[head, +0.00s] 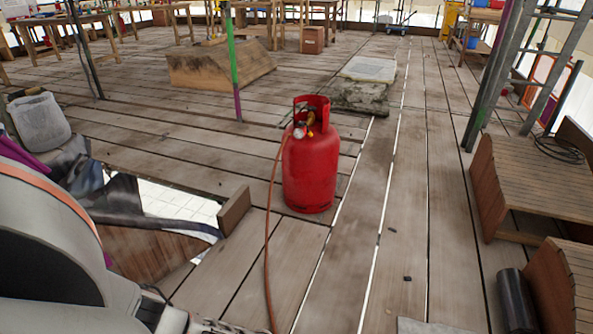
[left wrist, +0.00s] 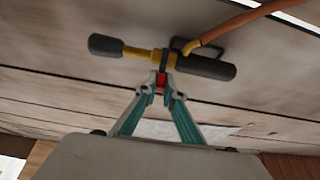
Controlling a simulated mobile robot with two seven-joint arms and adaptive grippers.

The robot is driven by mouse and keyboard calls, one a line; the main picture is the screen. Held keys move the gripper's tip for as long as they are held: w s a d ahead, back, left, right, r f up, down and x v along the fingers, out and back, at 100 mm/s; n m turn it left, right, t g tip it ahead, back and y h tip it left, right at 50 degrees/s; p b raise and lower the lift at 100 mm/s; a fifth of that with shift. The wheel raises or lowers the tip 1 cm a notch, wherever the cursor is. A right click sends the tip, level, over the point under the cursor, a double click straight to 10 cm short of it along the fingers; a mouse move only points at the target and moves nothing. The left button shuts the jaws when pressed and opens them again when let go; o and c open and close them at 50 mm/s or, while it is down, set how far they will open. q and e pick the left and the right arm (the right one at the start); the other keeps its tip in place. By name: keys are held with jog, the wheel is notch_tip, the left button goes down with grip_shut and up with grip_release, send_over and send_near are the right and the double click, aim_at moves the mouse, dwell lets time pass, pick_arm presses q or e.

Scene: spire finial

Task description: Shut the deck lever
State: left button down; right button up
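In the left wrist view a torch-like fitting (left wrist: 140,53) lies across the planks. It has a brass middle and black ends, and an orange hose (left wrist: 225,27) joins it at the right. A small red piece (left wrist: 160,82), which looks like its lever, sits below the brass part. My left gripper (left wrist: 161,84) has its teal fingertips close together with the red piece between them, seemingly touching both sides. In the head view the fitting and left gripper tips are out of sight; only my left arm shows at lower left. My right gripper is in neither view.
A red gas cylinder (head: 311,160) stands upright on the deck, with the hose (head: 268,225) running from it to the bottom edge. An opening (head: 177,200) with dark sheeting lies to its left. Wooden steps (head: 540,190) and scaffold poles stand at right.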

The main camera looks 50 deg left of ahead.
pick_arm(q)
jog(key=shift+w+d+r+p, duration=0.15)
jog(key=shift+w+p, duration=0.1)
jog(key=shift+p, duration=0.2)
jog(key=shift+w+d+r+y+p, duration=0.15)
jog(key=shift+w+y+p, duration=0.1)
jog(key=shift+y+p, duration=0.2)
jog(key=shift+w+d+g+y+p, duration=0.15)
jog(key=shift+g+y+p, duration=0.2)
jog(key=shift+g, duration=0.05)
jog(key=shift+d+f+y, duration=0.15)
jog(key=shift+f+y, duration=0.05)
jog(key=shift+y, duration=0.2)
jog(key=shift+d+f+g+y, duration=0.2)
jog(key=shift+f+g+y, duration=0.25)
jog(key=shift+g+y, duration=0.2)
jog(key=shift+s+d+f+g+y, duration=0.1)
jog(key=shift+s+f+g+y, duration=0.15)
jog(key=shift+g+y, duration=0.1)
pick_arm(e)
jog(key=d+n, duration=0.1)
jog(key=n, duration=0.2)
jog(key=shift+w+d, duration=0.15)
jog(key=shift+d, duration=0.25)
pick_arm(q)
jog(key=shift+w, duration=0.1)
